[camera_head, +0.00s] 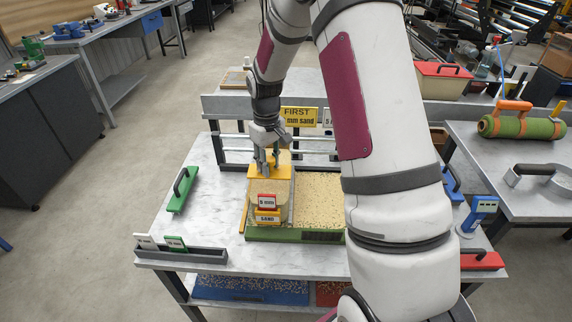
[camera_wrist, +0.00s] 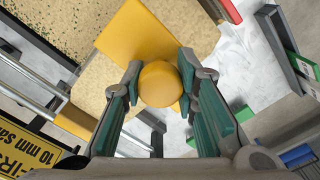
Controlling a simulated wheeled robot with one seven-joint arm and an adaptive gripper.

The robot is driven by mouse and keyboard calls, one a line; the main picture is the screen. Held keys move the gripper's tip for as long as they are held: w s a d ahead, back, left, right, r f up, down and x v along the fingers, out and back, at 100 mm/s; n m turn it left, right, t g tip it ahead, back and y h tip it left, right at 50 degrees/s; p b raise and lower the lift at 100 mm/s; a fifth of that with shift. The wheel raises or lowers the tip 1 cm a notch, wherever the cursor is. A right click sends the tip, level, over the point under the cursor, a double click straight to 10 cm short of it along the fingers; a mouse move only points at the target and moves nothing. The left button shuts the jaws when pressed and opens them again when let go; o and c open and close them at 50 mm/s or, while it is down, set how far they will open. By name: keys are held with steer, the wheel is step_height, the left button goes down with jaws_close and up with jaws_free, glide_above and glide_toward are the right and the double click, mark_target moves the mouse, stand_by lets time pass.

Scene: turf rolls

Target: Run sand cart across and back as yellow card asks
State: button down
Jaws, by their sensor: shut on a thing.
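The yellow card (camera_head: 299,116) stands on the rail at the back of the table. In the wrist view the yellow card (camera_wrist: 30,148) reads 10 mm sand, with its top line partly cut off. The sand cart (camera_head: 270,164) has a yellow top and a yellow SAND label, with a red-edged 5 mm card (camera_head: 267,200) at its front. It sits at the left end of the sand bed (camera_head: 320,195). My gripper (camera_head: 268,160) is above the cart, shut on its round yellow knob (camera_wrist: 160,84); both fingers touch the knob's sides.
A grey holder (camera_head: 180,255) at the front left carries a white card and a green-edged card (camera_head: 174,243). Blue and red items stand at the right. My arm hides the table's right middle. A green roll (camera_head: 522,126) lies on the right table.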

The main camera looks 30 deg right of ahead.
steer(key=w+a+b, duration=0.4)
steer(key=w+a, duration=0.4)
steer(key=a, duration=0.3)
steer(key=shift+a+b, duration=0.15)
steer(key=shift+b, duration=0.2)
steer(key=shift+w, duration=0.15)
steer(key=c, duration=1.3)
jaws_free()
steer(key=shift+a, duration=0.1)
step_height(320, 180, up, 12)
